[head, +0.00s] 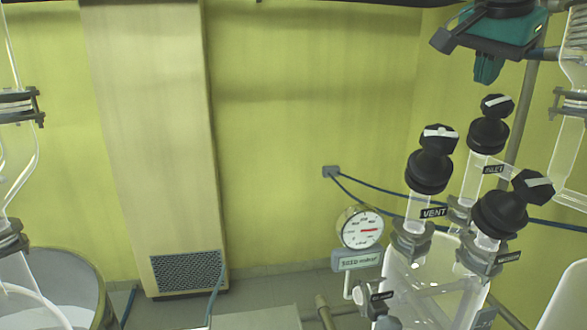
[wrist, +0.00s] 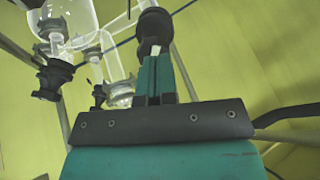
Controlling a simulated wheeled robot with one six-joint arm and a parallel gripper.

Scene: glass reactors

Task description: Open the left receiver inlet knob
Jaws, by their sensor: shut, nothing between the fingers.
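The inlet knob (head: 496,107) is a black knob with a pale bar on top, at the right in the head view. It stands on a glass neck with a small tag that seems to read INLET. My teal gripper (head: 487,70) is above it, pointing down, with a visible gap between fingertips and knob. The fingers are shut and empty. In the wrist view my gripper (wrist: 158,60) points at a black knob (wrist: 153,22) with a white bar, likely the same one; the fingers overlap its near edge, so contact cannot be judged there.
The VENT knob (head: 434,160) stands to the left and a third black knob (head: 503,208) in front, both close by. A round gauge (head: 360,228) is at lower left of them. Glassware (head: 570,150) hangs at the right edge.

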